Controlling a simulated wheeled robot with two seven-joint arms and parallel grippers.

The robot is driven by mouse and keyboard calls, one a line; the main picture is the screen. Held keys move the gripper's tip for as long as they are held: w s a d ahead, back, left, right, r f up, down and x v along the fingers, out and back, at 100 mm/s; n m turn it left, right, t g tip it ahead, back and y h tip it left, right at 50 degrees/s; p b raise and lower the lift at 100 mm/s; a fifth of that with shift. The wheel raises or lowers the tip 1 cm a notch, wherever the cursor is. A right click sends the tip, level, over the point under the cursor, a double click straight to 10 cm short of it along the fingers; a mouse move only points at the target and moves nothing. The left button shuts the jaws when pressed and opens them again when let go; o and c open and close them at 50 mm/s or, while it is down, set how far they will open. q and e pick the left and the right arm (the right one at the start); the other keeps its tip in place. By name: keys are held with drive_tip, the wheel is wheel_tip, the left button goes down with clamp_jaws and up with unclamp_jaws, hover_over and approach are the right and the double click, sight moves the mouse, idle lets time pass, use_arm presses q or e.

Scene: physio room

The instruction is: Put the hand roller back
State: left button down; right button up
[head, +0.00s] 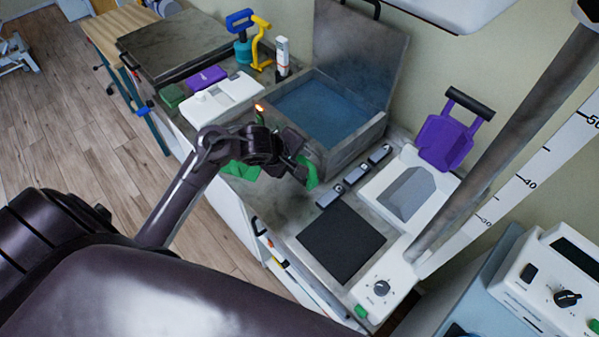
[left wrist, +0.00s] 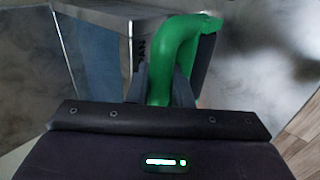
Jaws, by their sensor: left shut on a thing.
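My left gripper (head: 297,163) reaches over the counter beside the open bath box and is shut on a green bent handle, taken to be the hand roller (head: 309,174). In the left wrist view the green handle (left wrist: 181,50) rises between the two dark fingers (left wrist: 172,88) and bends over to the right at its top. The roller's lower part is hidden by the gripper. A blue handled tool (head: 241,40) and a yellow handled tool (head: 259,45) stand at the counter's back. My right gripper is out of view.
The open grey box (head: 352,140) with blue inside stands behind the gripper, its lid up against the wall. A black pad (head: 341,243) lies in front. A white device with a grey wedge (head: 408,193) and a purple tool (head: 447,140) stand right. Another green piece (head: 240,170) lies below my arm.

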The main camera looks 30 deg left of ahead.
use_arm(q)
drive_tip(key=shift+f+b, duration=0.45)
drive_tip(key=shift+f, duration=1.9)
drive_tip(key=shift+f, duration=0.1)
drive_tip(key=c, duration=1.3)
unclamp_jaws()
drive_tip(key=shift+s+r, duration=0.15)
drive_tip(key=shift+r, duration=0.2)
drive_tip(key=p+v, duration=0.3)
drive_tip(key=v, duration=0.8)
drive_tip(key=shift+s, duration=0.15)
drive_tip(key=shift+r, duration=0.1)
